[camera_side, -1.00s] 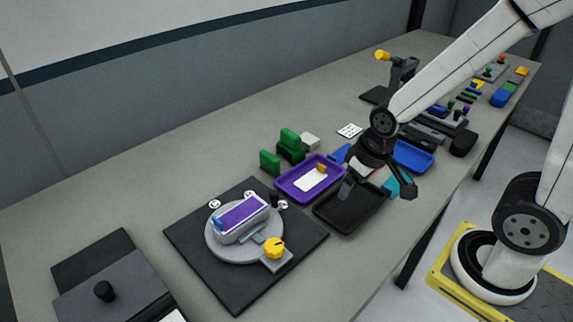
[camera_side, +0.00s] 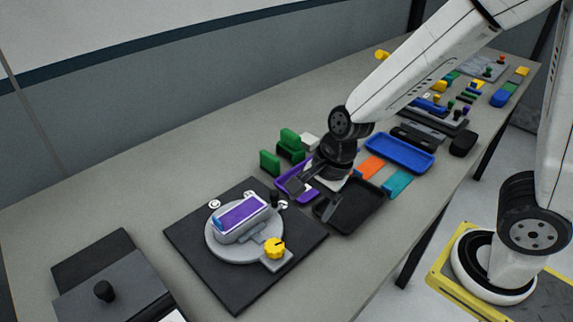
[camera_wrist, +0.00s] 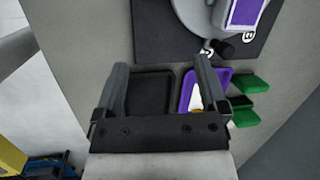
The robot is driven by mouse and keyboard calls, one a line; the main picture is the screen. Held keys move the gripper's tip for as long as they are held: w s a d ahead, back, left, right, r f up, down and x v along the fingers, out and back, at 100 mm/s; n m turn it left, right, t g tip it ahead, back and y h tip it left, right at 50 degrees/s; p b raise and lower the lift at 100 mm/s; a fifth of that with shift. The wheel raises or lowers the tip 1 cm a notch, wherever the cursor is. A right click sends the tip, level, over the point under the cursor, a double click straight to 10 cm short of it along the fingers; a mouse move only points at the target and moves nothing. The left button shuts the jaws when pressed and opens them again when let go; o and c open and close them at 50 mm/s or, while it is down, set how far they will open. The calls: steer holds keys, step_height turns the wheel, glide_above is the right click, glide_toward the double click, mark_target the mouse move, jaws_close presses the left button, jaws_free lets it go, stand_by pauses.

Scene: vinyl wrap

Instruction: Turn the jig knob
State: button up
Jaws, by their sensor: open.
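The yellow jig knob (camera_side: 274,247) sits on a small grey block at the front right of the round grey jig (camera_side: 215,248). The jig stands on a dark square base plate (camera_side: 300,243). A purple-topped, white-edged piece (camera_side: 243,212) lies on the jig; part of it also shows at the top of the wrist view (camera_wrist: 243,14). My gripper (camera_side: 300,200) is open and empty, above the purple and black trays, to the right of the jig and apart from the knob. In the wrist view its two fingers (camera_wrist: 162,72) are spread wide. The knob is out of the wrist view.
Under my gripper are a black tray (camera_side: 362,207) and a purple tray (camera_wrist: 188,90). Green blocks (camera_side: 270,162) stand behind them. A blue tray (camera_side: 400,153) lies to the right. A dark box with a black knob (camera_side: 104,291) is at the front left.

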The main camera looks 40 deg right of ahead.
mark_target(275, 245)
steer(key=a+m, duration=0.1)
steer(key=m, duration=0.1)
steer(key=a+m+y, duration=0.1)
steer(key=a+m, duration=0.3)
steer(key=m, duration=0.1)
steer(key=shift+w+a+r, duration=0.15)
steer(key=shift+w+r, duration=0.05)
steer(key=shift+w, duration=0.05)
steer(key=shift+f, duration=0.2)
steer(key=shift+x, duration=3.7)
steer(key=shift+s+a, duration=0.1)
jaws_close()
